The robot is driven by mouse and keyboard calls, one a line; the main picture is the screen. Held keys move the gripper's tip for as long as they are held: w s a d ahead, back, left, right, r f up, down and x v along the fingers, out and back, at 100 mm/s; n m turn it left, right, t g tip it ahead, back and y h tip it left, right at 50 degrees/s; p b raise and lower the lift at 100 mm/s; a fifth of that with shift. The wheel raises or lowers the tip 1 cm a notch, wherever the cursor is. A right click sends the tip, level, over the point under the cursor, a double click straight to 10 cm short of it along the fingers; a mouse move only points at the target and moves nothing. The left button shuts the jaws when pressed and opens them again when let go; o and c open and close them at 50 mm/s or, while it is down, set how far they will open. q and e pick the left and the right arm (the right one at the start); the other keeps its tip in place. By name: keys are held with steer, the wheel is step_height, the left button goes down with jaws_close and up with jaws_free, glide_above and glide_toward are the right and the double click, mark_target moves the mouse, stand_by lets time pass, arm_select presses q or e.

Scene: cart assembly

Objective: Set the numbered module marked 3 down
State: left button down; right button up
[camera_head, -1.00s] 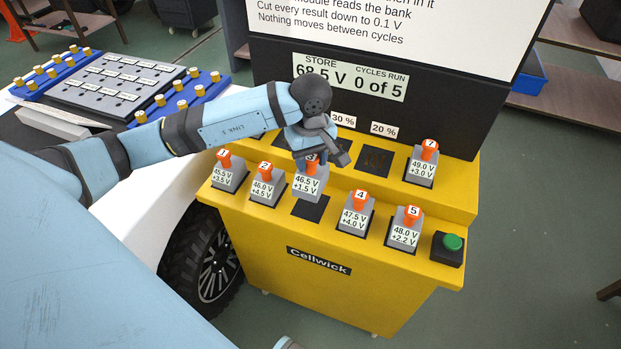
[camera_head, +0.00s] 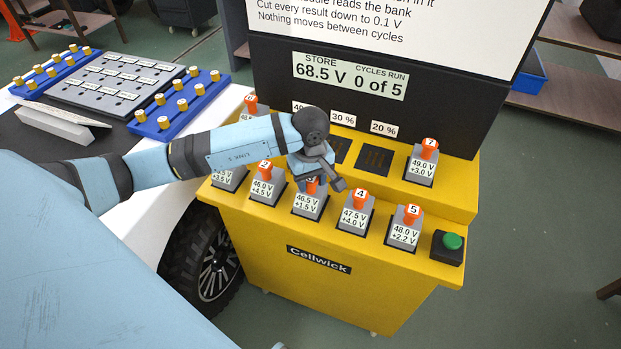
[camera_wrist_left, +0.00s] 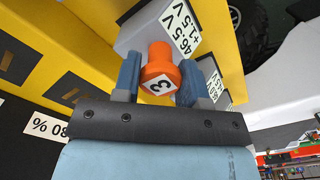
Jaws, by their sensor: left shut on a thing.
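The module marked 3 (camera_head: 308,202) is a grey block with an orange knob, labelled 46.5 V, +1.5 V. It stands upright in the front row of the yellow Cellwick cart, between modules 2 (camera_head: 264,188) and 4 (camera_head: 354,217). Its dark slot is covered now; whether it is fully seated I cannot tell. My left gripper (camera_head: 314,180) is over it, shut on its orange knob. In the left wrist view both fingers (camera_wrist_left: 158,78) flank the knob marked 3 (camera_wrist_left: 160,75). My right gripper is not in view.
Module 5 (camera_head: 404,233) and a green button (camera_head: 452,242) are to the right. Module 7 (camera_head: 421,168) stands on the raised back step, where a dark empty slot (camera_head: 374,160) lies left of it. The display panel (camera_head: 350,75) rises behind.

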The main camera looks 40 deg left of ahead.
arm_select(q)
steer(key=c, duration=0.7)
jaws_free()
